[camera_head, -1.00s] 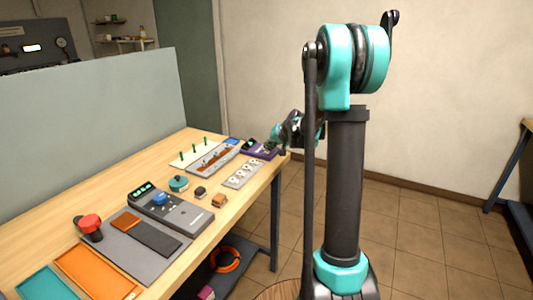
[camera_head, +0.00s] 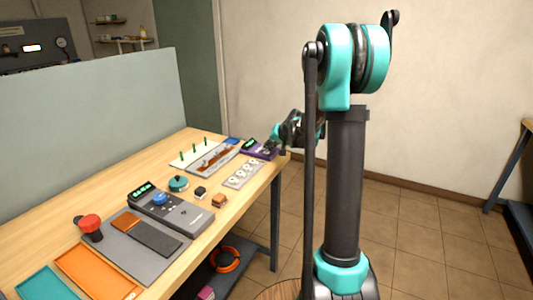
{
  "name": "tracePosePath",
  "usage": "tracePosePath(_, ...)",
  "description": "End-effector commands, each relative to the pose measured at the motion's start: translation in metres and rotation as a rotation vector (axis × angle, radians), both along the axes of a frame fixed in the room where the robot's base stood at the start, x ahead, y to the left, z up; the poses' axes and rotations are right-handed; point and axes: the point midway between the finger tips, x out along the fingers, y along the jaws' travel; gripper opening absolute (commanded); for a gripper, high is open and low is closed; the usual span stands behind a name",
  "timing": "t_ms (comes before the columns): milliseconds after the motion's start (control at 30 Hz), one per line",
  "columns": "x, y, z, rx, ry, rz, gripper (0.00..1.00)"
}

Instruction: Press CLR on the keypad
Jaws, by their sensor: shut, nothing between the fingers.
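The keypad (camera_head: 253,149) is a purple device with a small green display, at the far right end of the wooden table. Its keys are too small to read, so I cannot make out CLR, and my gripper and wrist hide part of it. My gripper (camera_head: 270,147) is shut and empty, low over the right side of the keypad. I cannot tell whether its tip touches a key.
A grey plate with several white round sockets (camera_head: 243,174) lies in front of the keypad. A tray with brown strips (camera_head: 212,158) and a white board with green pegs (camera_head: 194,154) lie to its left. A grey device (camera_head: 172,208) is nearer. A tall panel (camera_head: 95,135) backs the table.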

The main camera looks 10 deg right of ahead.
Motion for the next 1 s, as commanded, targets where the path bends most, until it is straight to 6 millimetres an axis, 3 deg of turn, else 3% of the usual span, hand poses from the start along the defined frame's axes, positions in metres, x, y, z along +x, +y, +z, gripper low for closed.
tracePosePath(567,0.0,0.0,0.013,0.0,0.0,0.0,0.0)
tracePosePath(1000,0.0,0.0,0.05,0.0,0.0,0.0,0.0)
